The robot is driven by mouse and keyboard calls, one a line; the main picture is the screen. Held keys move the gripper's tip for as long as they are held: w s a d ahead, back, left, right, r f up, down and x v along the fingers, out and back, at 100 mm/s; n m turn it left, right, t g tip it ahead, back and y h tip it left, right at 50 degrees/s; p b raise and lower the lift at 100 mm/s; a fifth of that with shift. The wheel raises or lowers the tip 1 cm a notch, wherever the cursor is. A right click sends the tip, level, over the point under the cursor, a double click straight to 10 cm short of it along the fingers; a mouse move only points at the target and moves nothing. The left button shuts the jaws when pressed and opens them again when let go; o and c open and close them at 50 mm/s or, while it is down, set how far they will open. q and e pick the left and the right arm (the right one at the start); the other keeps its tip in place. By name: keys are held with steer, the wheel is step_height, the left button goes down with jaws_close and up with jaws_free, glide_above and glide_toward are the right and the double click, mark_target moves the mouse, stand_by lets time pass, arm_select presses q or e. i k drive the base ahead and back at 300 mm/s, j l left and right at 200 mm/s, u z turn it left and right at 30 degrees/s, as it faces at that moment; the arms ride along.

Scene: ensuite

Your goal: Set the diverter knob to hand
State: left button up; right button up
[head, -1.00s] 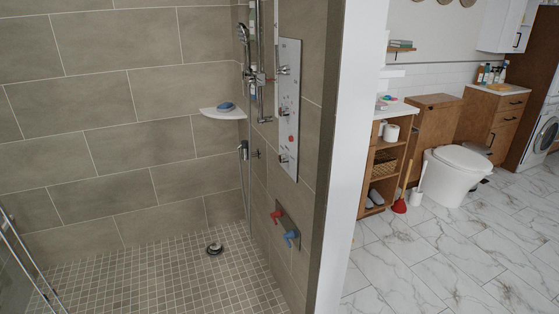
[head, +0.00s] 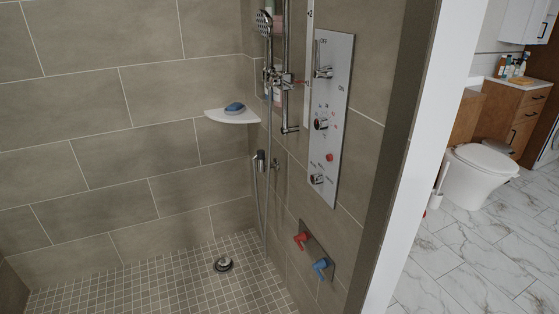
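A grey shower panel (head: 345,110) is mounted on the right shower wall. It carries a lever (head: 322,73) at the top with ON and OFF marks, a round knob (head: 320,124) in the middle, a red button (head: 329,157), and a lower knob (head: 317,179). Small labels surround the lower knob but are too small to read. I cannot tell for certain which knob is the diverter or where it points. A hand shower (head: 264,23) hangs on the rail left of the panel. Neither of my grippers is in view.
Red (head: 301,240) and blue (head: 321,265) handles stick out from a plate below the panel. A drain (head: 223,264) sits in the clear tiled floor. A white wall edge (head: 425,150) separates the toilet (head: 478,172) area.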

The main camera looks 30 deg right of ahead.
mark_target(316, 179)
steer(key=i+z, duration=0.1)
steer(key=i, duration=0.7)
steer(key=i+j, duration=0.2)
steer(key=i, duration=0.65)
steer(key=i+z, duration=0.25)
steer(key=z, duration=0.2)
steer(key=i+j+z, duration=0.2)
steer(key=z, duration=0.2)
steer(key=i+j+z, duration=0.2)
steer(key=z, duration=0.25)
steer(key=i+j+z, duration=0.4)
steer(key=k+l, duration=0.1)
